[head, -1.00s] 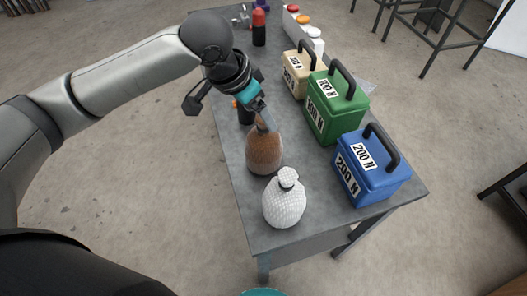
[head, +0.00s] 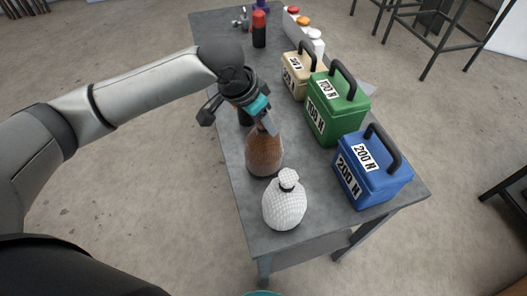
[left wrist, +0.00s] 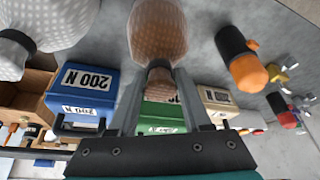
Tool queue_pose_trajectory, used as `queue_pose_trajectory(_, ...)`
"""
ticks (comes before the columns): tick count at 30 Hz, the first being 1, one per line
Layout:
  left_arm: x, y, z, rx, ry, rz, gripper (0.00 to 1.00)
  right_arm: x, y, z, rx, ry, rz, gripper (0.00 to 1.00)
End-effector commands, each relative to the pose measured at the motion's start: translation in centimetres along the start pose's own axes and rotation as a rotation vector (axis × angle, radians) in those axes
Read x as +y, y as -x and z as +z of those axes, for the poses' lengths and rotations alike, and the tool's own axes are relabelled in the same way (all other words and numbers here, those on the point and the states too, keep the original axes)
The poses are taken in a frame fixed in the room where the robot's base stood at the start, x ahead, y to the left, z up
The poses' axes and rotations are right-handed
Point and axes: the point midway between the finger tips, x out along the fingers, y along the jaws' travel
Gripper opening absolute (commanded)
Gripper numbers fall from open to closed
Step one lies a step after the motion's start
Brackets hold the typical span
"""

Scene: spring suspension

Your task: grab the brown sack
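The brown sack (head: 265,152) stands upright on the grey table, near its left edge. My left gripper (head: 270,128) is at the sack's top, tilted down toward it. In the left wrist view the sack (left wrist: 158,28) is at top centre. Its narrow neck lies between the two fingertips of my left gripper (left wrist: 161,72). The fingers are apart, one on each side of the neck; firm contact does not show. My right gripper is not in view.
A white sack (head: 285,205) stands just in front of the brown one. Blue (head: 372,172), green (head: 335,108) and tan (head: 297,75) weight boxes line the right side. Red and dark bottles (head: 259,30) stand farther back. Bare tabletop lies between sacks and boxes.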

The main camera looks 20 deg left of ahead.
Motion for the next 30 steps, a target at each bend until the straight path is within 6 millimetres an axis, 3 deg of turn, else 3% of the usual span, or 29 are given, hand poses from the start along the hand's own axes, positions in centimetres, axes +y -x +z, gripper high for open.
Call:
queue_pose_trajectory(2,-0.01,0.01,0.01,0.0,0.0,0.0,0.39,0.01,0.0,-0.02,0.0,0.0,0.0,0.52)
queue_pose_trajectory(12,-0.02,0.02,0.01,0.0,0.0,0.0,0.0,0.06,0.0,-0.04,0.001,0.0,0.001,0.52)
queue_pose_trajectory(30,-0.03,0.03,0.01,0.0,0.0,-0.001,0.0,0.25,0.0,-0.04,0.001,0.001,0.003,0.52)
